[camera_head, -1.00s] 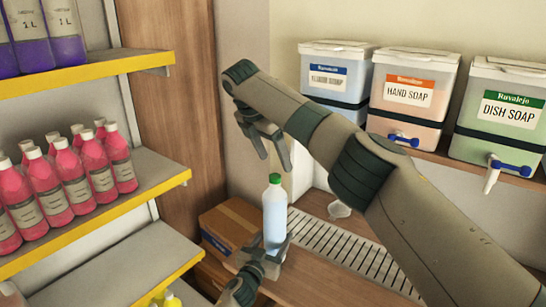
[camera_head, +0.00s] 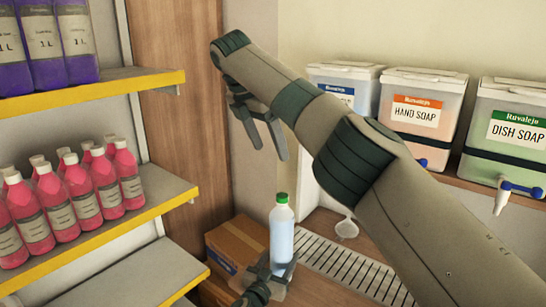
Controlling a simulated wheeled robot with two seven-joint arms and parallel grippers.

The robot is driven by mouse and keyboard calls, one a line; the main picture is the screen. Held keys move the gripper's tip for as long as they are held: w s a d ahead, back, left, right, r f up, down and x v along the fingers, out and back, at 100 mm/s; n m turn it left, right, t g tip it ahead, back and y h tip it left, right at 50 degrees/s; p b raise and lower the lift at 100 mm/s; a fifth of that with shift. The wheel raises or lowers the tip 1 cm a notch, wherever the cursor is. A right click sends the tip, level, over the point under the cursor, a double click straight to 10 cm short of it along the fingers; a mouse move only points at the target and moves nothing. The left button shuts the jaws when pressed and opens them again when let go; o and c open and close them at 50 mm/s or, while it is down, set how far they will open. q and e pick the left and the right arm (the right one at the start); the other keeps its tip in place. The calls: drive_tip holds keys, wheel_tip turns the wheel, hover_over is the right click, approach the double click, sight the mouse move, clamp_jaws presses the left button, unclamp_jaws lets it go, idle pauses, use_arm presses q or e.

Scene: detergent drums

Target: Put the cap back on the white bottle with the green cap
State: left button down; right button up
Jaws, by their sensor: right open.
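The white bottle (camera_head: 281,238) stands upright in the lower middle, pale and translucent. Its green cap (camera_head: 281,198) sits on its mouth and looks level; how tightly it is seated cannot be told. My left gripper (camera_head: 272,268) comes in from below, with its fingers at the two sides of the bottle's lower part, shut on it. My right gripper (camera_head: 268,152) is open and empty, above the bottle and a little to the left of the cap, with a clear gap to it. The bottle's base is partly hidden by my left gripper.
A cardboard box (camera_head: 235,243) stands just left of the bottle. A slotted drain grate (camera_head: 345,262) lies to the right. Shelves with pink bottles (camera_head: 85,200) fill the left side. Soap drums (camera_head: 415,110) stand on a ledge at the back right.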

drive_tip(key=shift+s+a+r, duration=0.15)
drive_tip(key=shift+r, duration=0.3)
use_arm(q)
drive_tip(key=c, duration=0.5)
unclamp_jaws()
drive_tip(key=shift+c, duration=0.2)
drive_tip(key=shift+s, duration=0.1)
drive_tip(key=shift+v, duration=0.85)
drive_tip(key=v, duration=1.5)
drive_tip(key=shift+s+a+p, duration=0.2)
drive_tip(key=shift+p, duration=0.1)
use_arm(e)
drive_tip(key=shift+r, duration=0.25)
